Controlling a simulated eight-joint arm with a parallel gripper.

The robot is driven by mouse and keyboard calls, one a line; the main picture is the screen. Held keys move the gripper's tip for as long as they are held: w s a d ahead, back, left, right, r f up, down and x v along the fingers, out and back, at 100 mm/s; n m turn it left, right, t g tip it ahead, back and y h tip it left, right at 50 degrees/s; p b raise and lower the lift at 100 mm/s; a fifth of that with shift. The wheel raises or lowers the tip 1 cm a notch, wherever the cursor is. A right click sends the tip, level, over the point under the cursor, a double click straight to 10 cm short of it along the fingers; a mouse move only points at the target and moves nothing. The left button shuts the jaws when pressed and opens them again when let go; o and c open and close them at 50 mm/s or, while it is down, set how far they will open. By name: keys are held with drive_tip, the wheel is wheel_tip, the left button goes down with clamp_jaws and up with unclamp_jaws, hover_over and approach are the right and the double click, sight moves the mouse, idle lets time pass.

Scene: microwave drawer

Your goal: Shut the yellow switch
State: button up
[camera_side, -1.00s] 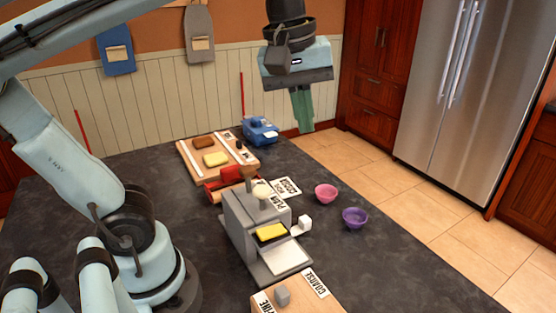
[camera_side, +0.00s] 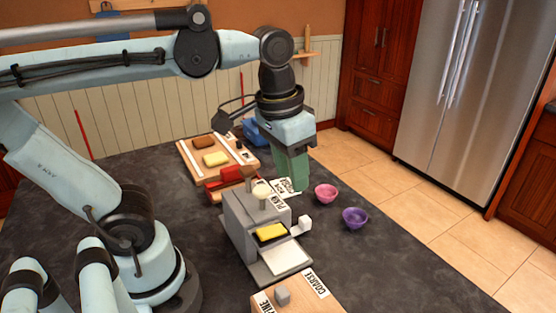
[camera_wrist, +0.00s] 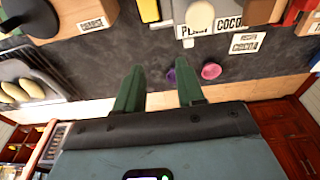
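A yellow rectangular piece (camera_side: 271,232), which I take for the yellow switch, sits in the front of a grey machine (camera_side: 238,215) in the side view. A white block sticks out at the machine's right, a pale round knob is on top, and a white tray lies in front. Whether the yellow piece is in or out I cannot tell. My gripper (camera_side: 292,180) is above and behind the machine, pointing down, apart from it. In the wrist view my gripper (camera_wrist: 160,85) has its green fingers apart with nothing between them.
A pink bowl (camera_side: 326,194) and a purple bowl (camera_side: 355,218) stand right of the machine. A wooden board (camera_side: 190,160) with a brown and a yellow block lies behind, near a red object (camera_side: 224,184). A wooden block with labels (camera_side: 300,298) is in front. Dark counter is free at right.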

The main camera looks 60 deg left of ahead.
sight(283, 227)
drive_tip(key=shift+g, duration=0.9)
drive_tip(key=f, duration=0.3)
drive_tip(key=s+f, duration=0.1)
drive_tip(key=f, duration=0.2)
drive_tip(key=s+d+f, duration=0.1)
drive_tip(key=f, duration=0.2)
clamp_jaws()
drive_tip(key=shift+s+r+t, duration=0.15)
drive_tip(key=shift+s+t, duration=0.1)
drive_tip(key=shift+t, duration=0.65)
drive_tip(key=shift+s+r+t, duration=0.15)
drive_tip(key=shift+s+t, duration=0.1)
drive_tip(key=shift+t, duration=0.65)
